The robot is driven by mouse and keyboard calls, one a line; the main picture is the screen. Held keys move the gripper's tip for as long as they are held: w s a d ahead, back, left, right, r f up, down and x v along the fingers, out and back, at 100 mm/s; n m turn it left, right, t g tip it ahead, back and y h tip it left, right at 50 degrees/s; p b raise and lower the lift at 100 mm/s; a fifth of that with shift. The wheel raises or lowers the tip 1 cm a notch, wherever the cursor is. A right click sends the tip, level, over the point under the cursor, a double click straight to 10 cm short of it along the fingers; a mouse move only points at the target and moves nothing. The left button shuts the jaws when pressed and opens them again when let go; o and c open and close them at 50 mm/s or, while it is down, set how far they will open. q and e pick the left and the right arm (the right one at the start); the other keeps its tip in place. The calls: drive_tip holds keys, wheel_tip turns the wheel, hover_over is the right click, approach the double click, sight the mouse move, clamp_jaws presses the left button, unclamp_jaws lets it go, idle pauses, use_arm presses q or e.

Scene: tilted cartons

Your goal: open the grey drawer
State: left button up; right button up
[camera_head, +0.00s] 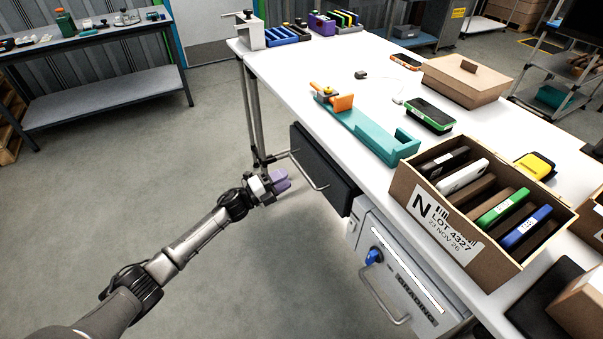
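Two drawer fronts show under the white workbench in the head view. One is a dark, nearly black drawer front (320,168) with a bar handle (308,172) on its face. Nearer to me is a light grey drawer front (402,283) with a bar handle (385,297), a blue knob (374,256) and lettering that seems to read "GRADING". Both look shut. My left gripper (281,181) has pale purple fingers and is just left of the dark drawer's handle, apparently apart from it. Its finger gap is too small to judge. My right gripper is out of view.
The white table top (330,60) carries an open carton (447,221) of devices, a teal fixture (370,132) and a closed cardboard box (466,80). The table leg (253,110) stands close behind my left gripper. The floor (110,210) to the left is clear.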

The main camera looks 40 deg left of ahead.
sight(301, 168)
use_arm(q)
drive_tip(key=shift+b+x, duration=0.95)
drive_tip(key=shift+x, duration=2.5)
drive_tip(key=c, duration=0.6)
clamp_jaws()
